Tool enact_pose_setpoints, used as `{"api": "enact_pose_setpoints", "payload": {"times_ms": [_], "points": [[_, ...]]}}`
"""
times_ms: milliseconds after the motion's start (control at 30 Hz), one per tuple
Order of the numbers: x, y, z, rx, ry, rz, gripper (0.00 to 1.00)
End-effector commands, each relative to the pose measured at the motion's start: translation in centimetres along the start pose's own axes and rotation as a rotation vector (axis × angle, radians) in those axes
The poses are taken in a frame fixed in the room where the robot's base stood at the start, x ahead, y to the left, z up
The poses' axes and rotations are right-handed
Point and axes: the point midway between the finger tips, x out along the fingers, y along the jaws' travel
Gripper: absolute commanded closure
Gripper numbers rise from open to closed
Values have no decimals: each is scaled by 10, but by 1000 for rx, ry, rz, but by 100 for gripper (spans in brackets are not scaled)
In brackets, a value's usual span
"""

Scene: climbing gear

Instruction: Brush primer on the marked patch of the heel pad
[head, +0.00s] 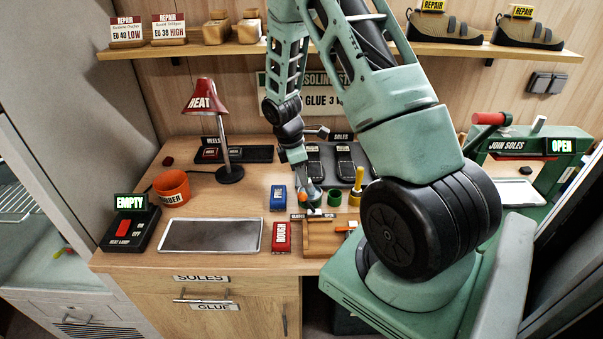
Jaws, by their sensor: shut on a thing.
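My gripper (311,186) is small in the head view, low over the back middle of the bench, beside the small pots. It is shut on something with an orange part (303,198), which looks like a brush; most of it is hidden. A green pot (334,198) stands just right of it. A yellow-handled brush (357,179) stands upright in another pot (354,199). A wooden fixture (318,240) with an orange-and-white piece lies in front of the gripper, partly hidden by my arm. I cannot make out the heel pad or its marked patch.
A blue box (278,198) and a red ROUGH block (281,238) stand left of the fixture. A grey tray (211,235), orange bin (172,187), red HEAT lamp (204,97) and EMPTY switch box (129,225) are further left. The green JOIN SOLES press (530,150) is at right.

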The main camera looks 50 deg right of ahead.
Motion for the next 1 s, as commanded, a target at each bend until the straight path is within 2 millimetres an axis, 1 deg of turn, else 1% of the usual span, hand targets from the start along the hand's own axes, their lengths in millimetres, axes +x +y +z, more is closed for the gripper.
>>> {"api": "enact_pose_setpoints", "payload": {"times_ms": [33,200,800,1000], "points": [[-6,0,1,0,0,1,100],[-20,-1,4,0,1,2,100],[-64,-4,14,0,0,2,100],[-66,-4,15,0,0,2,100]]}}
